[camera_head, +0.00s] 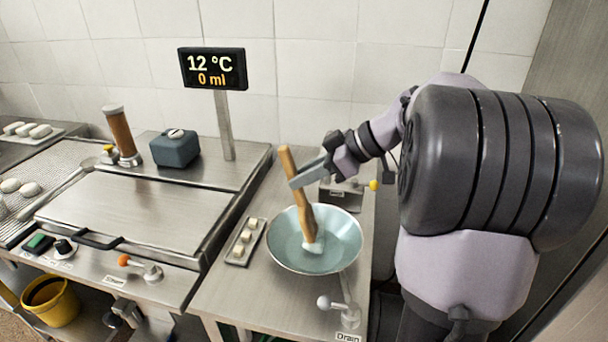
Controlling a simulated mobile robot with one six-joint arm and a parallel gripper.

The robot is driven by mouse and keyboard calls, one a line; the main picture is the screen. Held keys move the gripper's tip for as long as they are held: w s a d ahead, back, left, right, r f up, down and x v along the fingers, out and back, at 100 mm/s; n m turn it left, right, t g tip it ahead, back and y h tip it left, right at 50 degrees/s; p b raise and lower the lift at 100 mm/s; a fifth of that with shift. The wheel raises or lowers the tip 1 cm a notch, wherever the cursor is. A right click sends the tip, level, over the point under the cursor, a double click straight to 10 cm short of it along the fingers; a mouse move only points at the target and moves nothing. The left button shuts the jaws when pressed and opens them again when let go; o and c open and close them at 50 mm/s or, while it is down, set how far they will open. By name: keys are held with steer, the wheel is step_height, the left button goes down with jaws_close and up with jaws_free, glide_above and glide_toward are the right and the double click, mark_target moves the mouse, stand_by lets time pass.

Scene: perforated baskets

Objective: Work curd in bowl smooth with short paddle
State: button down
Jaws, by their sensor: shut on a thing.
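A wide round bowl (345,258), pale blue-grey inside, stands on the steel counter right of centre. My gripper (306,175) comes from the right above the bowl's far rim and is shut on a wooden paddle (305,213). The paddle is tilted, its handle up and to the left. Its lower end is inside the bowl, with a small pale lump, perhaps curd (312,246), at the tip. I cannot tell whether the tip touches the bowl's floor.
A small tray (236,258) with pale pieces lies left of the bowl. A display on a post (224,110) reads 12 °C and 0 ml. A flat steel lid (135,215) lies left.

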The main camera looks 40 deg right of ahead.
mark_target(288, 147)
steer(key=shift+w+d, duration=0.5)
steer(key=shift+d, duration=0.05)
steer(key=shift+s+a+f, duration=0.15)
steer(key=shift+s+a, duration=0.3)
steer(key=shift+a, duration=0.05)
steer(key=shift+w+d+r+p, duration=0.25)
steer(key=shift+w+d+p, duration=0.1)
steer(key=shift+w+d, duration=0.35)
steer(key=shift+s+a+f+b, duration=0.2)
steer(key=shift+s+a+b, duration=0.25)
steer(key=shift+s+a, duration=0.3)
stand_by(2.7)
step_height(288, 147, up, 9)
steer(key=p, duration=0.5)
steer(key=shift+r+p, duration=0.15)
steer(key=shift+p, duration=0.25)
steer(key=shift+f, duration=0.2)
